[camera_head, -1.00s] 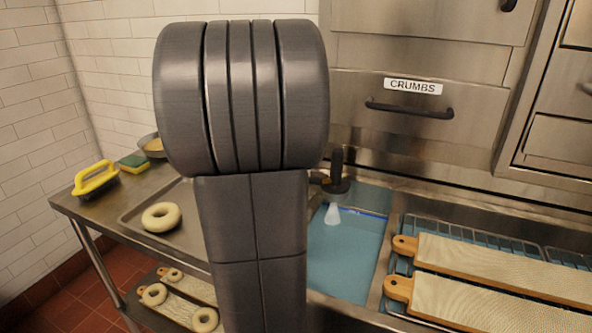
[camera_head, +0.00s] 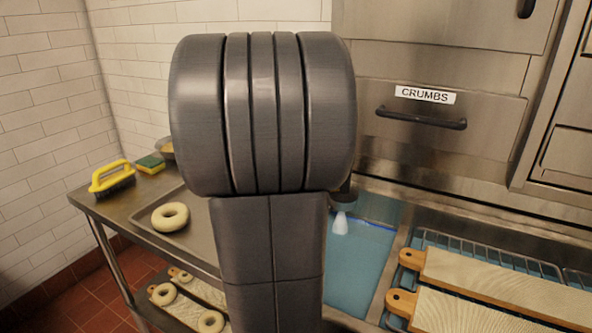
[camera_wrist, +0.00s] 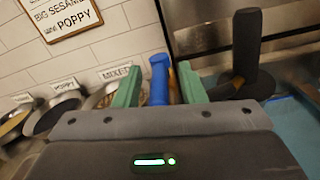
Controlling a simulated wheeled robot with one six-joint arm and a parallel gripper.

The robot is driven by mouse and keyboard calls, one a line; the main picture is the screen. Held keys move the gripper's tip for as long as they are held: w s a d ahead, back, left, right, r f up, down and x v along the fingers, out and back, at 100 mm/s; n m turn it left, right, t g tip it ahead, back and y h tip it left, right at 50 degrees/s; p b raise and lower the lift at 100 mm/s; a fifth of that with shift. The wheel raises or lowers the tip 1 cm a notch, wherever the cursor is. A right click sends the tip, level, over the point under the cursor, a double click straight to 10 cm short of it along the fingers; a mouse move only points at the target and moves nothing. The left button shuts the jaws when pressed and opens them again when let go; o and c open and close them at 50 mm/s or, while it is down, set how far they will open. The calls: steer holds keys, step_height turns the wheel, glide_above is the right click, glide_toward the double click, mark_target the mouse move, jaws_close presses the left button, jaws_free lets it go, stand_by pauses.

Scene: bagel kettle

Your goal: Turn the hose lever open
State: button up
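A blue upright handle (camera_wrist: 159,85), which looks like the hose lever, stands between my two green fingers in the wrist view. My gripper (camera_wrist: 159,66) is open around it, with a narrow gap on each side. How deep the handle sits between the fingers is hard to tell. A black fitting with an upright post (camera_wrist: 245,55) stands to the right of the fingers. In the head view, my arm hides the gripper and lever. A pale nozzle (camera_head: 340,224) shows just right of my arm, above the blue basin (camera_head: 355,262).
Wooden boards (camera_head: 500,285) lie on a rack at the right. A tray with a bagel (camera_head: 170,217) and a yellow-handled brush (camera_head: 110,178) are on the left counter. Steel drawers (camera_head: 420,122) stand behind. Several bowls (camera_wrist: 66,108) line the wall in the wrist view.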

steer(key=v, duration=1.3)
steer(key=shift+s+a, duration=0.2)
steer(key=shift+s, duration=0.1)
steer(key=shift+w, duration=0.1)
steer(key=shift+x, duration=6.35)
